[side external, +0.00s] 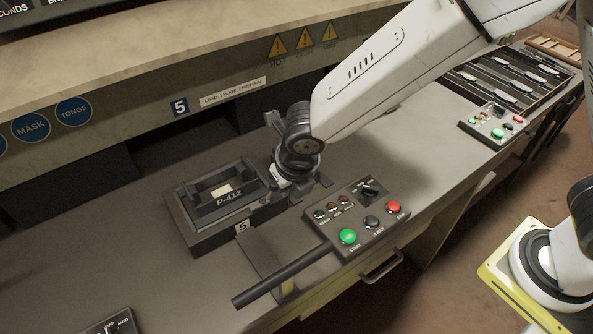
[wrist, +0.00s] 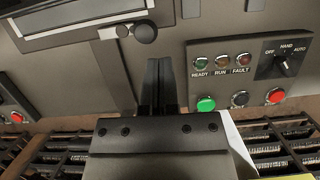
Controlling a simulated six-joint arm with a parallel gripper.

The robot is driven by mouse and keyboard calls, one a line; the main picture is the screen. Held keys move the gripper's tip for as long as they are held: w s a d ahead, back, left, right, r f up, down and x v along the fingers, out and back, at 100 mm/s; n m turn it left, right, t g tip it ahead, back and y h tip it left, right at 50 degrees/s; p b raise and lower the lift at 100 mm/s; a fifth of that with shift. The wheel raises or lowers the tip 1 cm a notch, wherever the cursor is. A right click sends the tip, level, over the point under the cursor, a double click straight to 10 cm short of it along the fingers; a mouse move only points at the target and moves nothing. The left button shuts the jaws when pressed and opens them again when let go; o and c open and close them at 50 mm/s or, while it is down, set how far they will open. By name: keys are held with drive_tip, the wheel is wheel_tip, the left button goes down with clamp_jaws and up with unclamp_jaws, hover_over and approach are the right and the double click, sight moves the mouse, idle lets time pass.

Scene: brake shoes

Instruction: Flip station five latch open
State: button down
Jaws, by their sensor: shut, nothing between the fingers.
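The station five fixture (side external: 190,235) is a dark box with a "5" tag, holding a block marked P-412 (side external: 229,197). My gripper (side external: 297,178) is low at the right end of this fixture; its fingertips are hard to make out there. In the wrist view, my gripper (wrist: 160,80) is shut and empty, its dark fingers together. Up and left of them are a round dark knob (wrist: 145,33) and a pale bar (wrist: 120,28) by the framed edge of a dark fixture. I cannot tell for certain which part is the latch, or whether it is open.
A control panel (side external: 357,215) with green, black and red buttons stands right of the fixture; it also shows in the wrist view (wrist: 240,75). A long dark rod (side external: 282,275) sticks out in front. Another panel (side external: 495,127) and a slotted tray (side external: 505,80) are farther right.

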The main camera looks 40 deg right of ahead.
drive_tip(key=s+d+r, duration=0.1)
drive_tip(key=s+r, duration=0.5)
drive_tip(key=r, duration=0.4)
idle(0.3)
drive_tip(key=shift+d+r, duration=0.1)
drive_tip(key=s+d+f+m, duration=0.2)
drive_tip(key=d+f+m, duration=0.2)
drive_tip(key=d+m, duration=0.7)
drive_tip(key=s+d+f+m, duration=0.2)
drive_tip(key=d+m, duration=0.9)
drive_tip(key=m, duration=1.3)
wheel_tip(320, 180, down, 2)
drive_tip(key=shift+d+f+m+g, duration=0.1)
drive_tip(key=shift+d+m+g, duration=0.1)
drive_tip(key=shift+m+g, duration=0.2)
